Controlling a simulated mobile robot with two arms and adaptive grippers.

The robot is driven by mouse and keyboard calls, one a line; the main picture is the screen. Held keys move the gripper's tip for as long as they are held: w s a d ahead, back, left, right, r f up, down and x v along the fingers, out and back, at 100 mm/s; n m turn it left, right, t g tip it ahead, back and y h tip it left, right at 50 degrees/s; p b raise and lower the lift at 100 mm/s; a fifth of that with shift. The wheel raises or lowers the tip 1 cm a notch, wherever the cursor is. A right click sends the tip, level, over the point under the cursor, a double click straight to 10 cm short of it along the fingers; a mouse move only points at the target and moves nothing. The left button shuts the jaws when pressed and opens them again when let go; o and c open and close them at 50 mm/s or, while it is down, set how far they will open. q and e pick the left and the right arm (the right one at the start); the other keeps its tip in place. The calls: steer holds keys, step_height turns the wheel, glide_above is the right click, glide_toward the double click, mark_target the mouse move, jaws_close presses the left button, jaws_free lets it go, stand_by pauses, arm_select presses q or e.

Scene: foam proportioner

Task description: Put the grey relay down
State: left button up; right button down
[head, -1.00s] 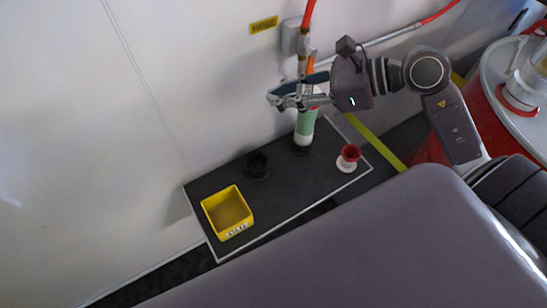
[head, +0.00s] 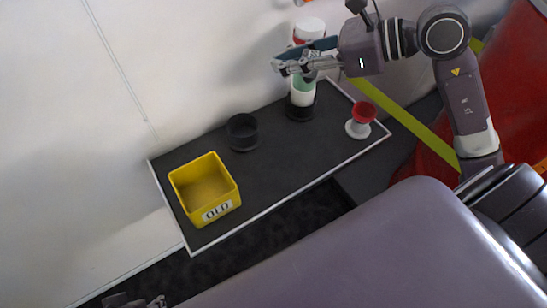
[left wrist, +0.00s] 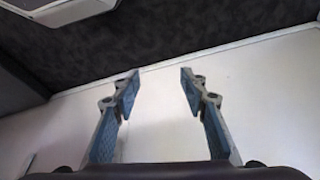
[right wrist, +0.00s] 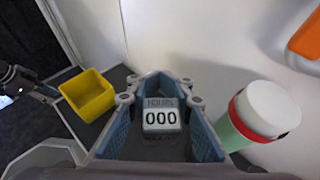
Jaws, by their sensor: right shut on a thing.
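My right gripper (head: 280,67) hangs above the dark shelf, in front of a green and white cylinder. In the right wrist view its fingers (right wrist: 160,88) are shut on the grey relay (right wrist: 161,103), a small block with a white "000" label and the word HOURS. I cannot make the relay out clearly in the head view. My left gripper (left wrist: 158,78) is open and empty in its wrist view, facing a pale surface; only a bit of it shows at the bottom left of the head view (head: 135,301).
The dark shelf (head: 280,150) holds a yellow box marked OLD (head: 218,211), an empty-looking black round holder (head: 242,132), the cylinder (head: 302,97) in another black holder, and a red-and-white knob-like piece (head: 361,118). A white wall (head: 60,130) stands behind.

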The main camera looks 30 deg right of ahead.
arm_select(q)
steer(key=w+d+r+t+h+b, duration=0.1)
steer(key=w+d+r+t, duration=0.15)
steer(key=w, duration=0.35)
steer(key=w+d+r+t+b, duration=0.1)
steer(key=w+r+t+b, duration=0.15)
steer(key=w, duration=0.25)
arm_select(e)
steer(key=b, duration=0.1)
glide_above(282, 141)
step_height(282, 141, down, 16)
steer(key=shift+f, duration=0.2)
step_height(282, 141, down, 4)
steer(key=shift+r+b, duration=0.1)
steer(key=shift+b, duration=0.5)
arm_select(q)
steer(key=w+d+r+t+h, duration=0.1)
steer(key=w+r+t, duration=0.3)
steer(key=r, duration=0.4)
steer(key=w+d+r+t+h, duration=0.2)
steer(key=w+d+r+t, duration=0.1)
steer(key=r, duration=0.4)
steer(key=shift+w+r+m+t, duration=0.4)
steer(key=shift+w+t, duration=0.15)
steer(key=shift+t, duration=0.65)
steer(key=shift+r, duration=0.2)
arm_select(e)
steer(key=shift+f, duration=0.25)
